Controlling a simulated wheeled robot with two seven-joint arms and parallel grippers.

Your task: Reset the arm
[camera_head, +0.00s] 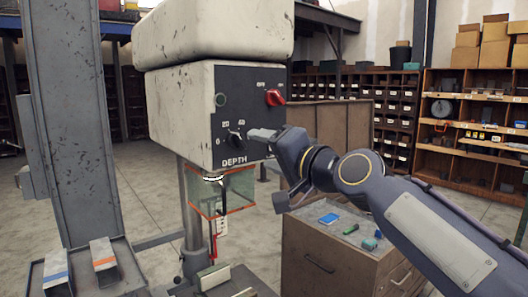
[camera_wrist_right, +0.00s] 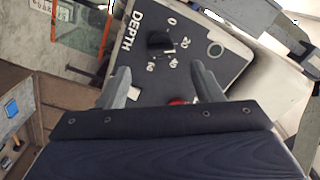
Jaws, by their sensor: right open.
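My right gripper (camera_head: 262,134) reaches in from the right, in front of the dark control panel (camera_head: 232,78) of a worn white drill-press-like machine head. In the right wrist view its two fingers (camera_wrist_right: 160,74) are spread apart with nothing between them. The black DEPTH knob (camera_head: 236,137) sits just left of the fingertips in the head view. It also shows beyond the fingers in the wrist view (camera_wrist_right: 160,42), and the fingers look clear of it. My left gripper is not in view.
A red switch (camera_head: 274,97) and a round green-ringed button (camera_head: 220,99) are on the panel. A clear guard with orange edges (camera_head: 222,190) hangs below. A drawer cabinet (camera_head: 305,240) with small items stands beneath my right arm. Shelves (camera_head: 480,125) line the back.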

